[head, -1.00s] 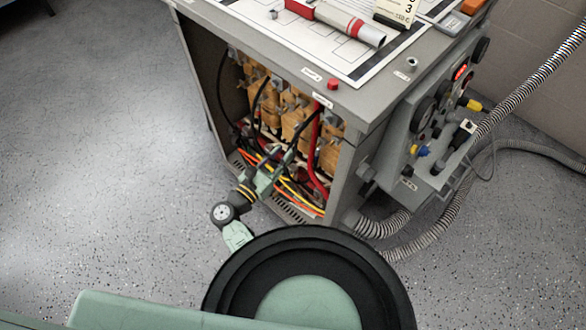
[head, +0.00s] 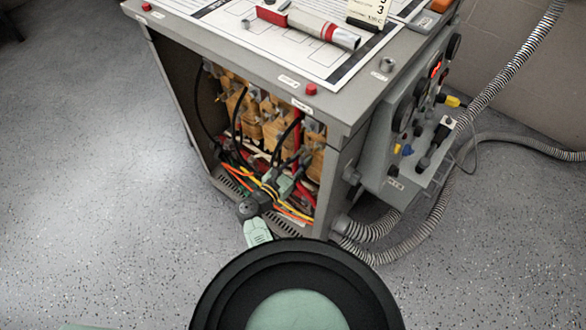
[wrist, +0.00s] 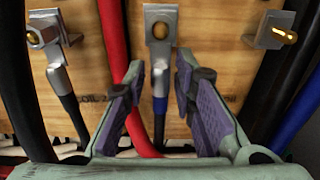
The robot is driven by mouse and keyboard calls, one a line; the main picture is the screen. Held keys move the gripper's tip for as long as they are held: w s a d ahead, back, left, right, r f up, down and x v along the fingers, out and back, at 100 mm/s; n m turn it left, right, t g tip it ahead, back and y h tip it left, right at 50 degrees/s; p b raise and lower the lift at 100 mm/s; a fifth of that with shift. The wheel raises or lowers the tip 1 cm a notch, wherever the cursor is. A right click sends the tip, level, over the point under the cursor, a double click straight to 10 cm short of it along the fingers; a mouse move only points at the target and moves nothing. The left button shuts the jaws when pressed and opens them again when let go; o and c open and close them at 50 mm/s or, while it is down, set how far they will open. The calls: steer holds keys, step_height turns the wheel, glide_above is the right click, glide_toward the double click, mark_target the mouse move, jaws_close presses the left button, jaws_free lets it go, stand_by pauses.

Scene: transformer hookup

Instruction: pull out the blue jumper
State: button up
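In the wrist view, a black cable with a blue sleeve (wrist: 160,104) hangs from a metal lug (wrist: 160,35) on a wooden block. My gripper (wrist: 160,75) is open, its two purple-padded fingers on either side of this cable with gaps visible. A plain blue cable (wrist: 297,122) runs at the right edge, outside the fingers. In the head view, my gripper (head: 285,180) reaches into the open front of the grey cabinet (head: 330,160), low among the cables; its fingertips are hard to make out. A small blue plug (head: 407,150) shows on the cabinet's side panel.
A red cable (wrist: 115,45) passes just left of the fingers, and thick black cables flank both sides. Other lugs (wrist: 270,30) sit left and right. Orange and yellow wires (head: 290,212) lie at the cabinet's bottom. Corrugated hoses (head: 400,240) run along its right side.

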steer(key=shift+w+d, duration=0.15)
steer(key=shift+w, duration=0.1)
steer(key=shift+c, duration=0.5)
jaws_close()
stand_by(0.4)
